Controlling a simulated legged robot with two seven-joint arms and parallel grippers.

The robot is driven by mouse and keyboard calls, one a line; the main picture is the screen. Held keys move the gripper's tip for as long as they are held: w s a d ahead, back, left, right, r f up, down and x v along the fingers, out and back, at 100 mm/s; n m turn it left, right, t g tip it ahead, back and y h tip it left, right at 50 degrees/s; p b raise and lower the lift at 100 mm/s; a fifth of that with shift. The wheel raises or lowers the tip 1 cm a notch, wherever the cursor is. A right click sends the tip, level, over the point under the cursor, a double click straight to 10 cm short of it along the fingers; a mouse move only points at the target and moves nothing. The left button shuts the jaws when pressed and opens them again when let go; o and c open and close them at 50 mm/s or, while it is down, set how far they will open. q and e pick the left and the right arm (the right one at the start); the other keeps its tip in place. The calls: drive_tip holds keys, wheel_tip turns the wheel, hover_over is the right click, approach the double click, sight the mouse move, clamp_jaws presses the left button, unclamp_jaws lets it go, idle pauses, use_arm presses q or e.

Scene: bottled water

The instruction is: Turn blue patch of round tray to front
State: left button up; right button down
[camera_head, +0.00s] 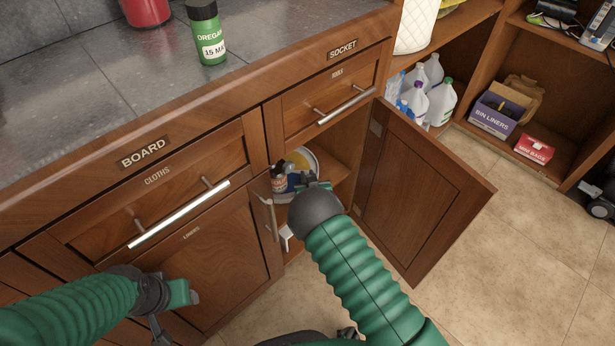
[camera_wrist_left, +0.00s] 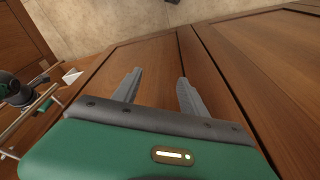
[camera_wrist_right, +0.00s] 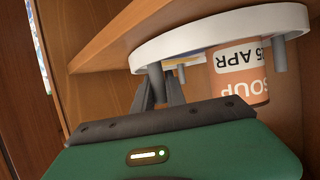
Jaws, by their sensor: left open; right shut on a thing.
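The round tray (camera_head: 315,160) sits inside the open cupboard, with a pale rim, a yellow patch and a blue patch (camera_head: 293,181) partly showing near my right gripper. My right gripper (camera_head: 315,186) is at the tray's near edge. In the right wrist view, which is upside down, its fingers (camera_wrist_right: 162,90) are closed on a short grey peg at the white tray rim (camera_wrist_right: 220,34). An orange soup jar (camera_wrist_right: 238,72) stands on the tray. My left gripper (camera_wrist_left: 155,88) is open and empty in front of the lower cupboard doors; it also shows in the head view (camera_head: 185,294).
The open cupboard door (camera_head: 425,190) stands right of my right arm. A small brown bottle (camera_head: 278,180) is at the tray's left. Drawers with bar handles (camera_head: 180,215) are above. Jugs (camera_head: 440,102) and boxes (camera_head: 497,110) stand at the right. Open floor lies front right.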

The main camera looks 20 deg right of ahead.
drive_tip(key=shift+s+d+f, duration=0.3)
drive_tip(key=shift+d+f, duration=0.1)
drive_tip(key=shift+d, duration=0.1)
drive_tip(key=c, duration=1.4)
unclamp_jaws()
drive_tip(key=shift+r, duration=0.1)
drive_tip(key=shift+o, duration=0.2)
drive_tip(key=shift+a, duration=0.1)
drive_tip(key=shift+w+a+r, duration=0.1)
drive_tip(key=shift+a+r, duration=0.1)
drive_tip(key=shift+r, duration=0.05)
drive_tip(key=p+v, duration=0.7)
drive_tip(key=v, duration=0.9)
drive_tip(key=shift+s+p, duration=0.35)
